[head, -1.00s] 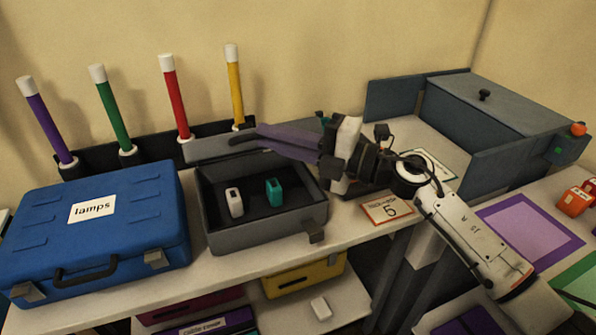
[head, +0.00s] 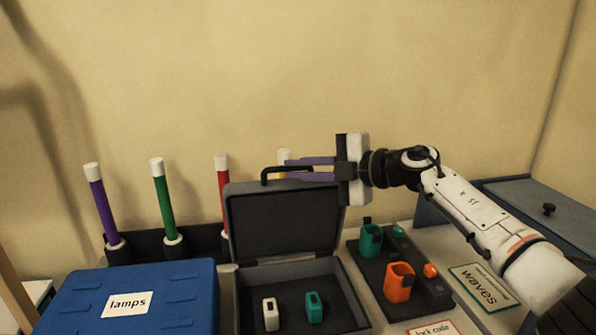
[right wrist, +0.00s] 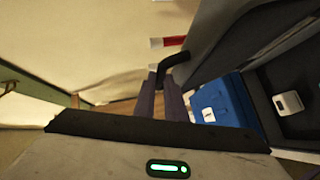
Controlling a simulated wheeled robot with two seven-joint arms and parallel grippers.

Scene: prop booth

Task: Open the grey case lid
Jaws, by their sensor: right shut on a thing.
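The grey case (head: 262,272) stands on the table with its lid (head: 283,222) raised. The lid is roughly upright at the back of the case, and its dark inner face shows. A black handle (head: 265,174) is on the lid's top edge. My right gripper (head: 288,170) reaches in from the right, its purple fingers shut on the handle. In the right wrist view the handle (right wrist: 175,66) shows at the fingertips (right wrist: 160,78). A white piece (head: 270,314) and a teal piece (head: 314,307) are in the case. My left gripper is not in view.
A blue case (head: 180,297) labelled lamps is at the left. Purple (head: 101,210), green, red and yellow tubes stand behind. A dark tray (head: 375,287) with teal and orange pieces is close on the right, beside a waves card (head: 479,287).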

